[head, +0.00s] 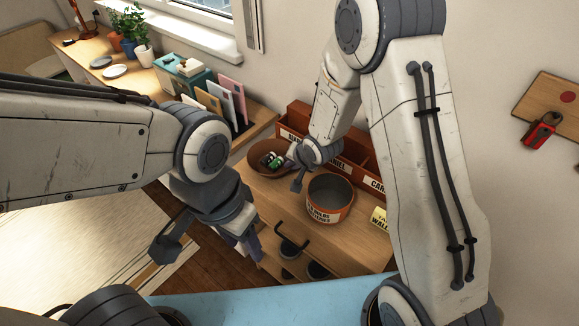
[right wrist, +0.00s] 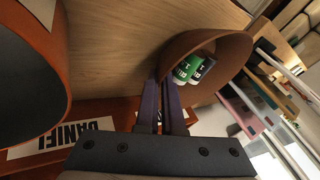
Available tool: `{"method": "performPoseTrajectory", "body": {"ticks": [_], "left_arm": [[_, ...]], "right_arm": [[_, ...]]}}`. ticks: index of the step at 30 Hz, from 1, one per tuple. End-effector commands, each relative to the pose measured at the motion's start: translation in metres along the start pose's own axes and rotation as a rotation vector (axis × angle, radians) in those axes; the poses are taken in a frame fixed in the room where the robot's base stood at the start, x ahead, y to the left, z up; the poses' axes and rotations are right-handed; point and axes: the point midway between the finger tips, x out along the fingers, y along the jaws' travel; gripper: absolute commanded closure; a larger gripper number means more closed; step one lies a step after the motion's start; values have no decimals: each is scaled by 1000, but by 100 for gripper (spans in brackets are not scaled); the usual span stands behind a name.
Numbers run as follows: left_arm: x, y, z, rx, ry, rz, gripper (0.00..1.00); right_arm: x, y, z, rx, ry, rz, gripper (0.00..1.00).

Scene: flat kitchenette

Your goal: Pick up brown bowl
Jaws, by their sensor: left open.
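The brown bowl (head: 257,151) is on the wooden counter in the head view, left of the name-labelled organizer. In the right wrist view the bowl (right wrist: 225,45) appears tilted by the camera's angle, with the containers (right wrist: 193,68) inside. My right gripper (head: 291,168) is at the bowl's right rim. In the right wrist view its two fingers (right wrist: 163,100) are close together, one on each side of the rim. My left gripper (head: 207,247) is open and empty, low in front of the counter.
An orange-rimmed round container (head: 331,196) stands right of the bowl, near my right gripper. The orange organizer (head: 348,150) is behind. Cards in a rack (head: 226,102) stand to the back left. A yellow label sign (head: 380,219) is at the right. Dark items sit on a lower shelf.

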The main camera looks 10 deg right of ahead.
Motion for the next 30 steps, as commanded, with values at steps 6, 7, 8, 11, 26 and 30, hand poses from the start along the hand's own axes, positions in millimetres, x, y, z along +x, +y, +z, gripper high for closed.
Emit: {"method": "performPoseTrajectory", "body": {"ticks": [6, 7, 8, 11, 26, 30], "left_arm": [[-3, 0, 0, 0, 0, 0, 50], [-3, 0, 0, 0, 0, 0, 50], [-4, 0, 0, 0, 0, 0, 50], [-4, 0, 0, 0, 0, 0, 50], [-21, 2, -1, 0, 0, 0, 50], [-16, 1, -1, 0, 0, 0, 50]], "right_arm": [[-20, -12, -10, -1, 5, -5, 100], [-23, -13, -11, 0, 4, -4, 100], [-26, -14, -12, 1, 5, -3, 100], [-36, -5, -11, 2, 3, -1, 100], [-112, 36, -12, 3, 5, -1, 100], [-121, 43, -10, 2, 3, -6, 100]]}}
